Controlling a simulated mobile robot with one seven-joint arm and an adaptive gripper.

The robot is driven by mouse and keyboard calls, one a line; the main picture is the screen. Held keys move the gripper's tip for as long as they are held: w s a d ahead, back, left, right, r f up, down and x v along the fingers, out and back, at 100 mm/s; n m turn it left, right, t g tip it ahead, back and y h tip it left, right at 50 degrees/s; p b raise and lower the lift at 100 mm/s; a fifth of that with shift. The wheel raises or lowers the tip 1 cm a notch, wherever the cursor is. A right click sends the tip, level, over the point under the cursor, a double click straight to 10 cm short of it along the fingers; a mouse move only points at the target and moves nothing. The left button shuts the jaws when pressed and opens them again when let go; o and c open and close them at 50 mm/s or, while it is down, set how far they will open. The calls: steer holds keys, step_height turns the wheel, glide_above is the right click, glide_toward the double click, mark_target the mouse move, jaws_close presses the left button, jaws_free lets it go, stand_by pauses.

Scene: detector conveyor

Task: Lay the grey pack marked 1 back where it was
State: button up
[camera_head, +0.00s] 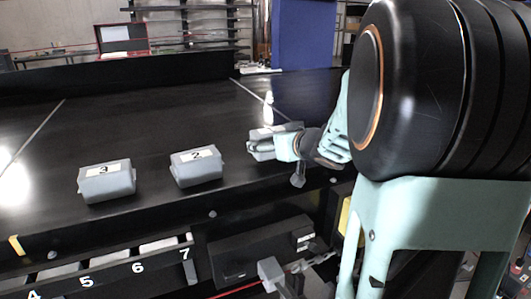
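A third grey pack (260,150) is at the right end of a row on the black conveyor belt (130,135). Its white label is partly in view but its number is not readable; the packs marked 2 (197,169) and 3 (106,184) stand to its left. My gripper (288,147) reaches in from the right and its pale finger overlaps the pack's right end. The far finger is hidden, so I cannot tell whether it grips the pack. I cannot tell whether the pack rests on the belt or is slightly raised.
Below the belt's front edge is a rack (110,272) with slots numbered 4 to 7. A black box (255,252) is to its right. A red open case (122,40) stands far behind. The belt behind the packs is clear. My arm covers the right side.

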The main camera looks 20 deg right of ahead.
step_height(320, 180, down, 2)
steer(key=shift+b, duration=0.5)
steer(key=shift+s, duration=0.1)
steer(key=shift+f, duration=0.15)
steer(key=o, duration=1.6)
